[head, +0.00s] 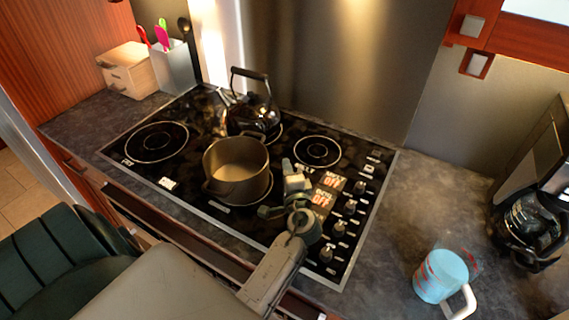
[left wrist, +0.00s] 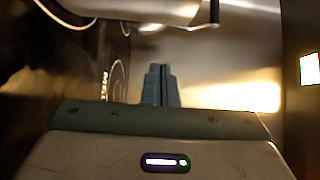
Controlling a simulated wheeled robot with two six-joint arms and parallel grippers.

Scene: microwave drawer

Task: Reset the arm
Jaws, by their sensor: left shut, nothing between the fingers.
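My left arm reaches in from the bottom of the head view, and my left gripper (head: 290,168) is over the front middle of the black cooktop. Its fingers are shut and empty, just right of a brass-coloured pot (head: 236,165). In the left wrist view the two fingers (left wrist: 161,84) stand close together with nothing between them. A rounded metallic shape crosses the top of that view; I cannot tell for sure what it is. My right gripper is not in view.
The black cooktop (head: 150,180) also bears a dark kettle (head: 255,112) behind the pot. A light-blue mug (head: 440,275) and a coffee maker (head: 530,225) stand on the right counter. A wooden box (head: 130,72) and a utensil holder (head: 172,68) stand back left. The counter right of the cooktop has free room.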

